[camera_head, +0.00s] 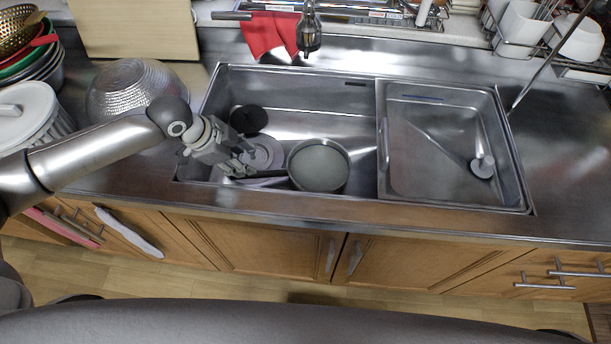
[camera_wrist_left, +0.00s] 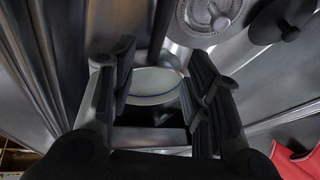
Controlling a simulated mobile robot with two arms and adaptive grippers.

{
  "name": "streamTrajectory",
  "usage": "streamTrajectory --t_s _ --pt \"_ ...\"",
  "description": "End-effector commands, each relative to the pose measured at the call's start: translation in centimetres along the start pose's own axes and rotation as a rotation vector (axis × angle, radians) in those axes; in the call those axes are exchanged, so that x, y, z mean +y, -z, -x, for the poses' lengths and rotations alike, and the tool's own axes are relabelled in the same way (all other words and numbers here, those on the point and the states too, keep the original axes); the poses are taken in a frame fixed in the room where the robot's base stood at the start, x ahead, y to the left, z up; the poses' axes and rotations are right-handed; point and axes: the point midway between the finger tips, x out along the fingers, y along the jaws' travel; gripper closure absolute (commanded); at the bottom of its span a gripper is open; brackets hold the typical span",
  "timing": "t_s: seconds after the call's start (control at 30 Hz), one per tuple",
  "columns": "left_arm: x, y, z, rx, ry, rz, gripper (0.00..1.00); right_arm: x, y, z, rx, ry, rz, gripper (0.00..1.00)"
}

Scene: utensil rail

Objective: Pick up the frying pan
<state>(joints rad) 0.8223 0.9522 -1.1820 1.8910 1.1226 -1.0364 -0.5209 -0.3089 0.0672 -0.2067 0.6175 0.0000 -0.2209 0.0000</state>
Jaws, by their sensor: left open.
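The frying pan (camera_head: 319,166) lies in the left basin of the sink, near its front wall. It is round and grey inside, and its dark handle (camera_head: 272,174) points left towards my left gripper. My left gripper (camera_head: 243,166) is open, low over the basin's front left, with its fingers at the handle's end. In the left wrist view, the open fingers (camera_wrist_left: 164,98) frame a pale oval I cannot identify. A dark bar, seemingly the handle, runs up beyond it. I cannot tell whether the fingers touch the handle. My right gripper is not in view.
A round drain (camera_head: 262,153) and a black stopper (camera_head: 248,120) are close beside my gripper. The faucet (camera_head: 309,32) hangs over the basin's back edge. A metal colander bowl (camera_head: 136,87) stands left of the sink. The right basin (camera_head: 440,150) is mostly empty.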

Motion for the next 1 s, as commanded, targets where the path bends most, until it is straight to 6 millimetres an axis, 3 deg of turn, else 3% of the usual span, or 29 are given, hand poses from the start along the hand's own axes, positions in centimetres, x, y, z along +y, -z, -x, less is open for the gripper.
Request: streamTrajectory --t_s 0.03,0.13,0.4,0.67,1.0 --pt "0.2 -0.4 -1.0 0.000 0.000 0.000 0.56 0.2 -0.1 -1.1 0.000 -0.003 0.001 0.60" --pt "0.3 -0.5 -1.6 0.001 0.000 0.000 0.56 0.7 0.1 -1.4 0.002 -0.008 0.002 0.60" --pt "0.3 -0.4 -5.4 0.000 -0.002 0.001 0.56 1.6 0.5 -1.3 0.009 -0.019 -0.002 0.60" --pt "0.3 -0.4 -7.5 0.001 -0.001 0.000 0.56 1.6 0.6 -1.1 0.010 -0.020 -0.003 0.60" --pt "0.3 -0.4 -11.7 0.000 -0.001 0.001 0.56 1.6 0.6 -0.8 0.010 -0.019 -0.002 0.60"
